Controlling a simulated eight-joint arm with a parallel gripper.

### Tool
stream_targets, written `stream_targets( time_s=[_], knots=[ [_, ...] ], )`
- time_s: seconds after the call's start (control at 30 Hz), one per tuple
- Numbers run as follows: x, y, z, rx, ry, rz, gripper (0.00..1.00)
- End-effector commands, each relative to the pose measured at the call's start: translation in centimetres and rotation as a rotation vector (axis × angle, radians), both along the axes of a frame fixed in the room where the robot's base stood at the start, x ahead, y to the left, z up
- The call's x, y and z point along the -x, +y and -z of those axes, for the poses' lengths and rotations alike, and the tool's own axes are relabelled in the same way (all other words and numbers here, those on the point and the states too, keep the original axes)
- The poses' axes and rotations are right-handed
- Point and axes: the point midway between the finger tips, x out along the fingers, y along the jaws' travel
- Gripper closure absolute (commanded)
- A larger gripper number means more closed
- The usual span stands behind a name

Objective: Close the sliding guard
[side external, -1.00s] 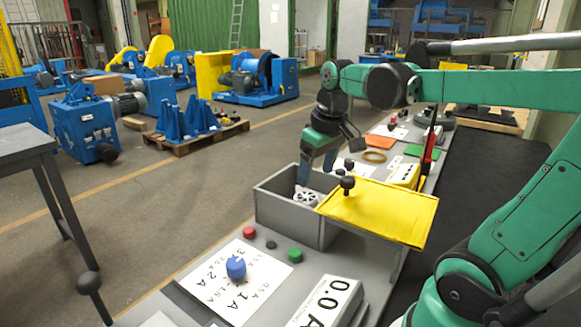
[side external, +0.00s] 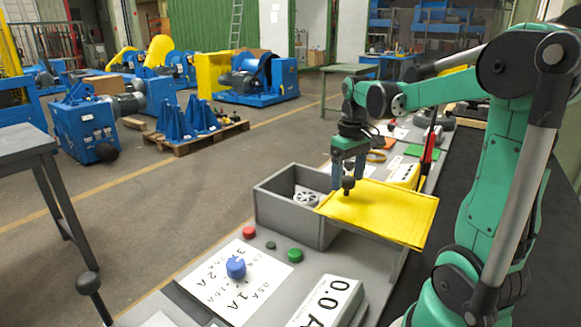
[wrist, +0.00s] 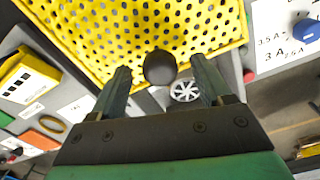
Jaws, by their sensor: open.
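The yellow sliding guard (side external: 385,215) is a flat plate that sits off to the right of the grey box (side external: 290,217), leaving much of the box top uncovered. It looks perforated in the wrist view (wrist: 130,35). A dark round knob (side external: 348,183) stands on the guard's left end. A white spoked wheel (side external: 306,197) shows inside the box, and also in the wrist view (wrist: 185,91). My gripper (side external: 349,180) is open over the knob. In the wrist view the knob (wrist: 160,68) lies between the fingertips (wrist: 161,75), with gaps on both sides; contact is not visible.
Red (side external: 249,232) and green (side external: 295,255) buttons and a blue dial (side external: 236,267) lie in front of the box. A white display (side external: 325,303) stands at the front. A yellow block (side external: 404,175) and red lever (side external: 428,150) stand behind the guard.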

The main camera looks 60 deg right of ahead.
Motion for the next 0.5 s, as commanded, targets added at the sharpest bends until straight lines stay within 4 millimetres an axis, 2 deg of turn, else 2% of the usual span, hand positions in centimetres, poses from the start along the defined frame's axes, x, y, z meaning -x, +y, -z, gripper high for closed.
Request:
stream_targets(
  time_s=[0.13, 0.37, 0.4, 0.5],
  knots=[
    [-0.01, 0.01, -0.01, 0.000, 0.000, 0.000, 0.28],
    [0.00, 0.01, -0.02, 0.000, 0.000, 0.000, 0.94],
    [0.00, 0.01, -0.03, 0.000, 0.000, 0.000, 1.00],
    [-0.01, 0.01, -0.03, 0.000, 0.000, 0.000, 1.00]
  ],
)
